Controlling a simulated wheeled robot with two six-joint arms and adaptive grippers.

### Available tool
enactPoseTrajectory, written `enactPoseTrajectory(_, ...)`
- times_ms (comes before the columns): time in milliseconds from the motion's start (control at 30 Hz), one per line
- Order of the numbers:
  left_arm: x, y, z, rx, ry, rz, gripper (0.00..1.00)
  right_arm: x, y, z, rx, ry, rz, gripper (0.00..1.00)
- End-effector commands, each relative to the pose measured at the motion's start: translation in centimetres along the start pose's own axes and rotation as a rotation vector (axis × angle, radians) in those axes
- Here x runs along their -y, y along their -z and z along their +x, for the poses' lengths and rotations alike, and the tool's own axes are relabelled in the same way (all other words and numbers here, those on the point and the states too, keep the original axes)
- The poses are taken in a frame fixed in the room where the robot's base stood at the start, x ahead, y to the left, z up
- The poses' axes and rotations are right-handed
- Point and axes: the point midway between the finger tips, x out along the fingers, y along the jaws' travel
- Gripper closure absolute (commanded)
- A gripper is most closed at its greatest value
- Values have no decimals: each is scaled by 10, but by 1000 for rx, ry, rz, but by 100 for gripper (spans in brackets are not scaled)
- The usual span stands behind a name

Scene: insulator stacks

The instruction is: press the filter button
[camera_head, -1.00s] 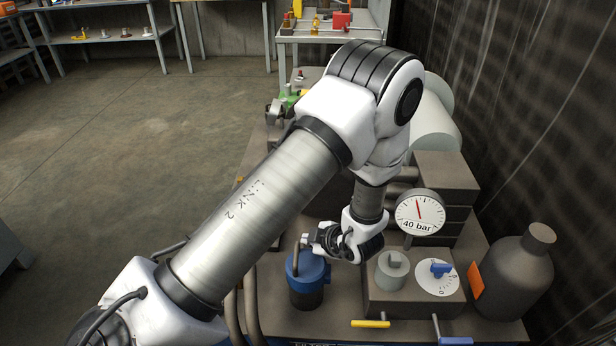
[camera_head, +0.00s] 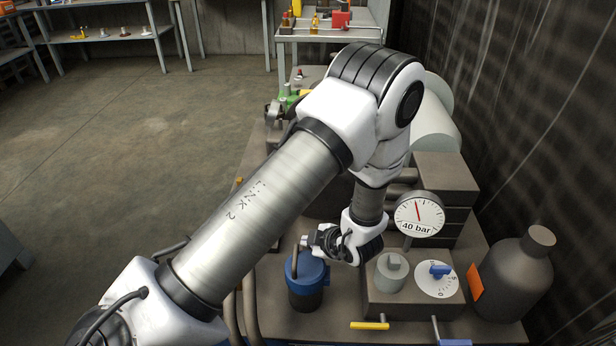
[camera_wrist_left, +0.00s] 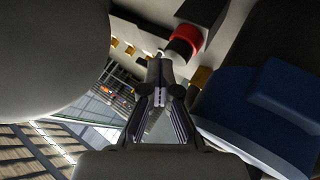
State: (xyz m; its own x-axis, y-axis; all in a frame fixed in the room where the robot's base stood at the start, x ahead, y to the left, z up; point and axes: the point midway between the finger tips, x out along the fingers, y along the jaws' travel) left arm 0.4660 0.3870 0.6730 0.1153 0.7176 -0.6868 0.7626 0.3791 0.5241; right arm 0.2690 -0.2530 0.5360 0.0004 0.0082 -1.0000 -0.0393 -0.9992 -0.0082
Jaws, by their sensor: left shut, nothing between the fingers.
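A dark canister with a blue lid (camera_head: 310,268) stands at the front left of the bench. Its blue lid also fills the right of the left wrist view (camera_wrist_left: 262,105). My left gripper (camera_head: 304,243) is just above and behind the lid in the head view. In the left wrist view its fingers (camera_wrist_left: 158,68) are shut and empty, and the blue lid lies to their right. A red, round part (camera_wrist_left: 187,39) shows just beyond the fingertips; I cannot tell whether it is the filter button or whether they touch. My right gripper is not in view.
Right of the canister stand a gauge (camera_head: 419,214) reading "40 bar", a grey knob (camera_head: 391,272), a white dial (camera_head: 437,279) and a dark bottle (camera_head: 519,280). A yellow lever (camera_head: 370,325) is at the front edge. Open floor (camera_head: 130,150) lies left.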

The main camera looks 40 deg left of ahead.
Motion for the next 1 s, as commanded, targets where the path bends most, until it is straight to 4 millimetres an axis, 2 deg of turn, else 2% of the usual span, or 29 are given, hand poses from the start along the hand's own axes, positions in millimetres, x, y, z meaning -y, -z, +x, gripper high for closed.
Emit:
enactPoseTrajectory(33, 16, 0, 6, -2, 31, 13, 100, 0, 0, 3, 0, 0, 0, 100)
enactPoseTrajectory(200, 15, 0, 5, -3, 31, 13, 100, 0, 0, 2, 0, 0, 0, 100)
enactPoseTrajectory(700, -15, 25, -30, 0, 23, 12, 100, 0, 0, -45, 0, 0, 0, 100)
enactPoseTrajectory(1000, -18, 26, -32, 1, 19, 11, 100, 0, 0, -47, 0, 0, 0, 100)
